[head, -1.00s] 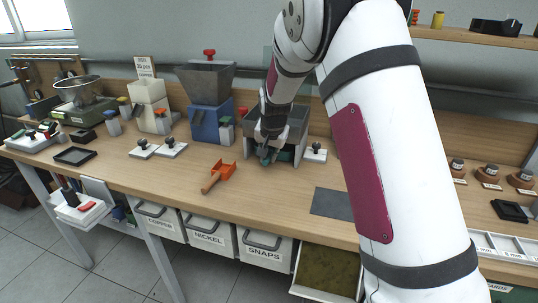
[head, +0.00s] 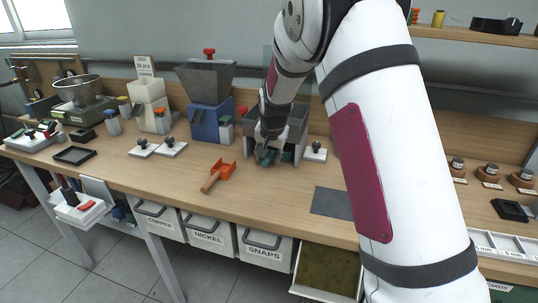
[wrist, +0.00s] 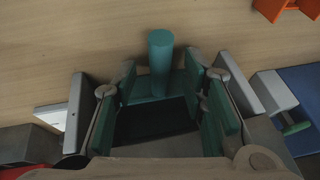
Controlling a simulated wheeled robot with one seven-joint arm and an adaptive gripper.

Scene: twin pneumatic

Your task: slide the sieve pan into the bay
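The sieve pan is teal with a dark inside; in the wrist view its upright round handle (wrist: 160,62) stands at the near-table end, and its dark floor (wrist: 155,122) lies between my fingers. The pan is at the mouth of the bay under a grey hopper housing (head: 296,127), between the housing's side walls; how deep it sits is hidden. My gripper (head: 266,153) is low at the front of this housing. In the wrist view my gripper (wrist: 162,82) has its teal-padded fingers spread either side of the pan, with visible gaps to the handle.
An orange scoop (head: 222,172) lies left of the bay. White blocks with black knobs stand on both sides, one close right of the housing (head: 315,152). A blue hopper machine (head: 206,118) stands left. A grey mat (head: 332,203) lies front right; the bench before the bay is clear.

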